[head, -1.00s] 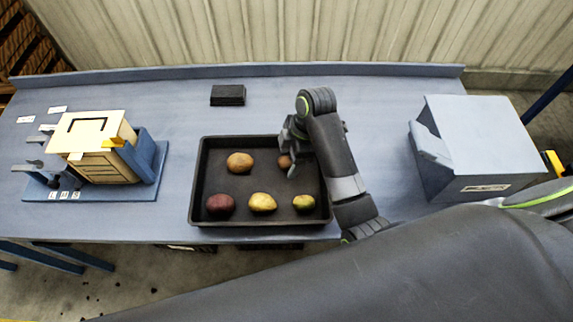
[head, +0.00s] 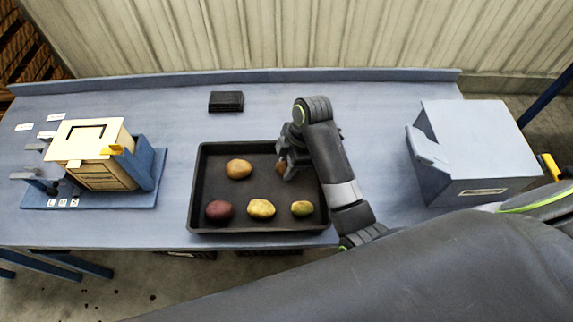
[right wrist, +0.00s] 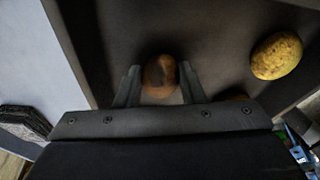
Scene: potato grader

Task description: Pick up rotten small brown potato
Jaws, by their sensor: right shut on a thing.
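My right gripper (head: 285,168) is over the right part of the black tray (head: 215,150). It is shut on a small brown potato (head: 280,167), partly hidden by the gripper in the head view. In the right wrist view the small potato (right wrist: 159,75) sits between the two fingers and has a dark patch on its skin. The tray also holds a larger brown potato (head: 239,169), a red potato (head: 219,210), a yellow potato (head: 261,208) and a greenish yellow potato (head: 302,208). My left gripper is not in view.
A grey box (head: 475,140) with a side flap stands on the right of the blue table (head: 375,100). A wooden box on a blue stand (head: 95,150) is at the left. A small black block (head: 226,101) lies behind the tray.

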